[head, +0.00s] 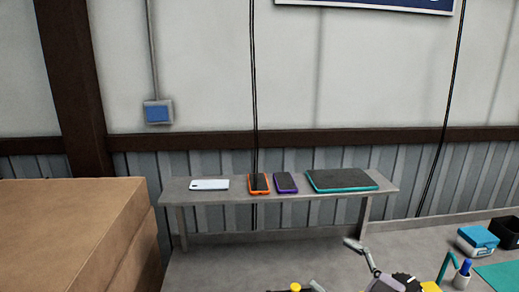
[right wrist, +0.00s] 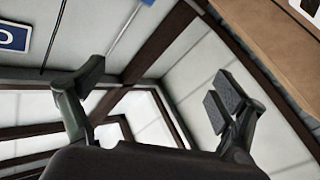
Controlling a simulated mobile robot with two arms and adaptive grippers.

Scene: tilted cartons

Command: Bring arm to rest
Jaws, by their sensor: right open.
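My right gripper (head: 368,262) shows at the bottom right of centre in the head view, in front of the shelf and apart from it. In the right wrist view its two fingers (right wrist: 162,92) are spread wide with nothing between them. At the bottom edge of the head view, left of it, a small dark, grey and yellow part pokes in; it looks like part of my left arm, mostly cut off, and its jaws cannot be made out.
A grey bench (head: 220,198) along the wall carries a white phone (head: 209,184), an orange-edged phone (head: 259,183), a purple-edged phone (head: 285,183) and a teal-edged dark slab (head: 342,180). Large cartons (head: 70,225) stand left.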

